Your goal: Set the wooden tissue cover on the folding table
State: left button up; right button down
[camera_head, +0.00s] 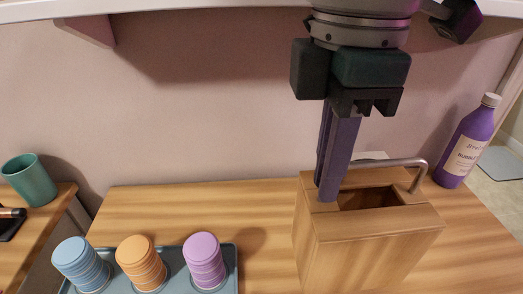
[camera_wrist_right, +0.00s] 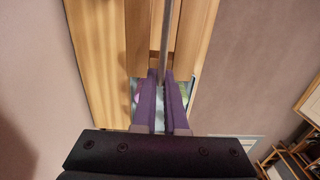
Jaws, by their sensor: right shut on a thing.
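The wooden tissue cover (camera_head: 368,245) is a tan wood-grain box at the right of the head view, with a dark rectangular opening on top and a bent metal handle (camera_head: 385,163). My right gripper (camera_head: 328,192) reaches down from above, its purple fingers at the left part of the cover's top. In the right wrist view the fingers (camera_wrist_right: 162,105) are close together around the metal bar (camera_wrist_right: 166,40), shut on the handle. The cover's lower part is cut off by the frame, so I cannot tell whether it touches the wood-topped table (camera_head: 150,208). My left gripper is not in view.
A blue-grey tray (camera_head: 232,283) with blue, orange and purple ribbed cups stands front left. A purple bottle (camera_head: 467,140) stands right of the cover. A teal cup (camera_head: 30,180) is on a separate surface at far left. The wall is behind; a shelf edge (camera_head: 200,10) is above.

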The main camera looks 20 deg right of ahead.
notch_tip(320, 180, down, 9)
jog(key=b, duration=0.1)
jog(key=shift+r, duration=0.2)
jog(key=c, duration=1)
grip_release()
jog(key=shift+f, duration=0.15)
jog(key=shift+o, duration=0.2)
jog(key=shift+w, duration=0.1)
